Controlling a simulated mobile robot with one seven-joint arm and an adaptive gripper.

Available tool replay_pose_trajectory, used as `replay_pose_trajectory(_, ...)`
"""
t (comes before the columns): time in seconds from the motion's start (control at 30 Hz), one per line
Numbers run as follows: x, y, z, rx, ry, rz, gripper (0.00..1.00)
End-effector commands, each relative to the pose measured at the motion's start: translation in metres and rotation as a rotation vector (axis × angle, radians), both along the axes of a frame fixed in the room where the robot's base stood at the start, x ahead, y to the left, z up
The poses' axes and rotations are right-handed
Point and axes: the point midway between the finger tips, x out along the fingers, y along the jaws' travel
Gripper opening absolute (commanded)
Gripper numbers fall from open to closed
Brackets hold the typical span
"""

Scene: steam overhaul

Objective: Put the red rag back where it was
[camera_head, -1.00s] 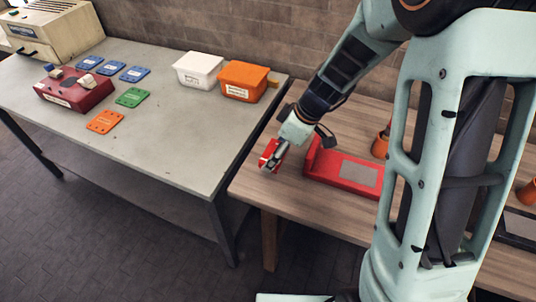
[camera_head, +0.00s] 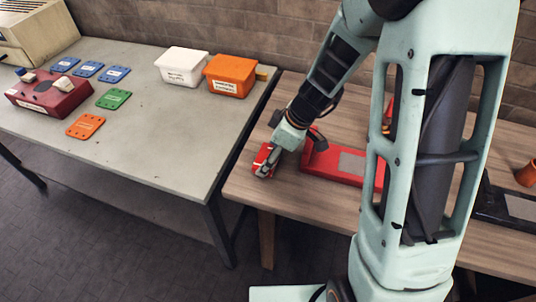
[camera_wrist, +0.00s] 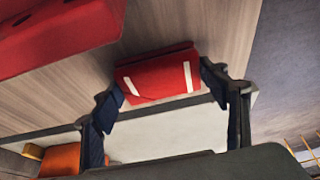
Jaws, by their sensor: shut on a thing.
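The red rag (camera_head: 262,157) is a folded red bundle with white stripes, over the left end of the wooden bench (camera_head: 245,186). My gripper (camera_head: 268,167) is shut on it and points down. In the wrist view, the rag (camera_wrist: 158,77) lies between the two dark fingertips of my gripper (camera_wrist: 163,86), with wood grain behind it. I cannot tell whether the rag touches the bench.
A red tray-like fixture (camera_head: 325,165) with a grey pad stands just right of the rag. The grey table (camera_head: 185,150) at left holds an orange bin (camera_head: 231,75), a white bin (camera_head: 182,66), coloured plates and a dark red box (camera_head: 55,97).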

Motion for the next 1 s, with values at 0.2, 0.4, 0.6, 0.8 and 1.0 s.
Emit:
replay_pose_trajectory(0.2, 0.000, 0.000, -0.004, 0.001, 0.000, 0.000, 0.69)
replay_pose_trajectory(0.4, 0.000, 0.000, -0.003, 0.000, 0.000, 0.000, 0.86)
replay_pose_trajectory(0.6, 0.000, 0.000, -0.003, 0.000, 0.000, 0.000, 0.86)
replay_pose_trajectory(0.8, 0.000, -0.001, 0.006, 0.000, -0.002, 0.000, 0.86)
replay_pose_trajectory(1.0, -0.004, -0.015, 0.042, 0.001, -0.007, 0.000, 0.86)
